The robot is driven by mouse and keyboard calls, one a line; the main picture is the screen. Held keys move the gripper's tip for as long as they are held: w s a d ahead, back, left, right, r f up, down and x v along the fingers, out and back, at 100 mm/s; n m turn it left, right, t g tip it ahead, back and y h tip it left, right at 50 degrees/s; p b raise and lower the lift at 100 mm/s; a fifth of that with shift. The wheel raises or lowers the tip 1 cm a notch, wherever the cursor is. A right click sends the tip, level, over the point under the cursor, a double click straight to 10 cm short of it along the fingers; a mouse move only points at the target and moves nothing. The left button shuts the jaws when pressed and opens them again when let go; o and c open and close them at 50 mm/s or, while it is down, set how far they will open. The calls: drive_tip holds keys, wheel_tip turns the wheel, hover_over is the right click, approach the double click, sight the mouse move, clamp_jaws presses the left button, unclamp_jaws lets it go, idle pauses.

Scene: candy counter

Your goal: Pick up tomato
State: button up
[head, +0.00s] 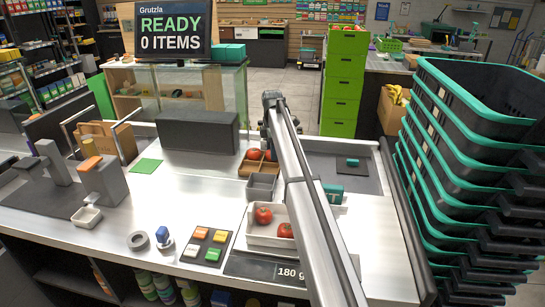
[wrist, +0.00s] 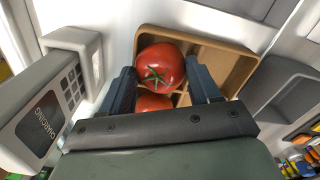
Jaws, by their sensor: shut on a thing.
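In the wrist view, my gripper (wrist: 162,70) has its two dark fingers on either side of a red tomato with a green stem (wrist: 160,60). It is shut on this tomato, at a tan wooden tray (wrist: 238,68). A second tomato (wrist: 153,103) shows below it, partly hidden behind the gripper body. In the head view, two tomatoes (head: 254,154) show at the wooden tray (head: 245,170), and the gripper is mostly hidden by my arm. Two more tomatoes, one at the left (head: 263,215) and one at the right (head: 285,230), lie in a white tray (head: 256,238).
A grey bin (head: 262,183) stands between the wooden and white trays. A black scale display (head: 262,268) reads 180 g. Colored tiles (head: 200,234) and a tape roll (head: 138,240) lie left. Stacked baskets (head: 440,150) block the right. The left-centre counter has free room.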

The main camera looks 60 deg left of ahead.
drive_tip(key=c, duration=0.3)
drive_tip(key=shift+r, duration=0.85)
wheel_tip(320, 180, up, 12)
drive_tip(key=s+d, duration=0.2)
drive_tip(key=s+d+n, duration=0.1)
drive_tip(key=s+d, duration=0.3)
drive_tip(key=d, duration=0.5)
drive_tip(key=s+d+r+n, duration=0.1)
drive_tip(key=s+d, duration=0.4)
drive_tip(key=d, duration=0.5)
drive_tip(key=s+d+n, duration=0.1)
drive_tip(key=s+d, duration=0.4)
drive_tip(key=d, duration=0.4)
drive_tip(key=shift+d+r+n, duration=0.15)
drive_tip(key=shift+d+n, duration=0.25)
drive_tip(key=shift+n, duration=0.9)
drive_tip(key=shift+d, duration=0.1)
